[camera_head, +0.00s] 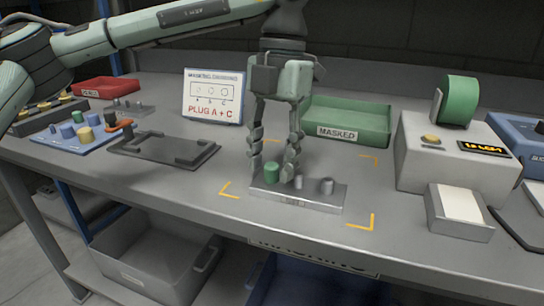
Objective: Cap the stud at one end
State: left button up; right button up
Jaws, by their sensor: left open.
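A grey metal plate (310,199) lies inside yellow corner marks on the bench. A green cap (272,173) stands upright at its left end. A small thin stud (298,183) is near the middle, and a wider grey stud (327,186) stands bare at the right end. My left gripper (274,168) points down over the left end, open, its fingers on either side of the green cap. I cannot tell whether they touch it. My right gripper is not in view. A sign (213,97) behind reads "PLUG A + C".
A green tray labelled "MASKED" (347,123) is behind the plate. A blue board (76,134) with several coloured plugs and a dark fixture (165,149) are left. A grey machine with green tape (455,150) stands right. Bench between plate and machine is clear.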

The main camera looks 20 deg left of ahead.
pick_arm(q)
jog(key=shift+r, duration=0.1)
notch_tip(320, 180, up, 12)
jog(key=w, duration=0.1)
jog(key=shift+w+d+f, duration=0.2)
jog(key=shift+w+d, duration=0.05)
jog(key=shift+w, duration=0.1)
